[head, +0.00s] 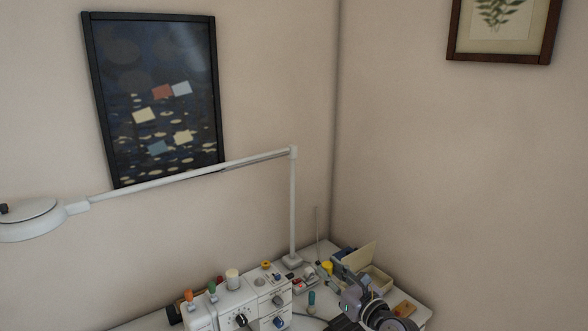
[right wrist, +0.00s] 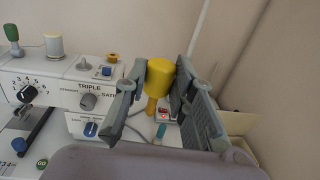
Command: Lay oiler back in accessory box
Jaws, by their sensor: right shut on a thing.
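The yellow oiler (head: 327,267) shows beside the fingertips of my right gripper (head: 334,272) in the head view. In the right wrist view the oiler (right wrist: 160,74) sits between the two grey fingers of the right gripper (right wrist: 160,84), which is shut on it. The accessory box (head: 379,278) is a cream open box with its lid raised, just behind and right of the gripper in the head view. Part of the box (right wrist: 240,122) shows behind the right finger in the wrist view. My arm hides some of the box's front. My left gripper is out of view.
A white sewing machine (head: 238,306) stands left of the gripper, with thread spools on top. A lamp (head: 294,210) rises behind. A small tray (head: 304,284) and a teal item (head: 311,298) lie between machine and gripper. An orange-brown item (head: 404,308) lies at right.

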